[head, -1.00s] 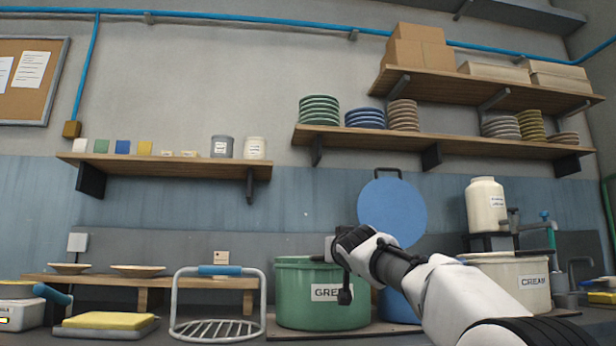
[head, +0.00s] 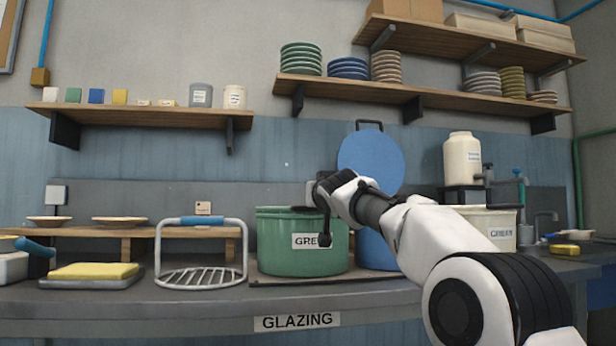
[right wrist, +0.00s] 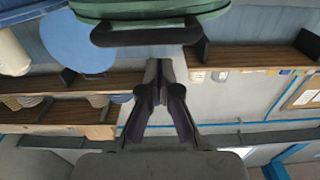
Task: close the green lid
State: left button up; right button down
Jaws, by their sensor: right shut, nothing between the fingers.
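The green pot (head: 285,250), its label partly covered by my right gripper, stands on the counter. A dark handle bar (head: 306,208) shows at its top. In the right wrist view, which is upside down, the green lid (right wrist: 150,10) is seen nearly edge-on with its dark handle (right wrist: 148,37). It looks about level over the pot; I cannot tell whether it is fully seated. My right gripper (head: 325,192) is at the pot's upper right. Its fingers (right wrist: 159,65) are shut and empty, close to the handle but not around it. My left gripper is out of view.
A blue lid (head: 371,160) stands upright above a blue pot (head: 375,248) just right. A cream pot (head: 500,225) stands further right. A wire rack (head: 200,265) and a yellow sponge (head: 95,271) are left. Shelves (head: 400,93) with plates hang above.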

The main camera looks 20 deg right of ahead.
jog(key=s+a+f+b, duration=0.2)
jog(key=s+b, duration=0.6)
jog(key=s, duration=0.1)
jog(key=shift+s+f+b, duration=0.15)
jog(key=shift+f+b, duration=0.2)
jog(key=shift+b, duration=0.05)
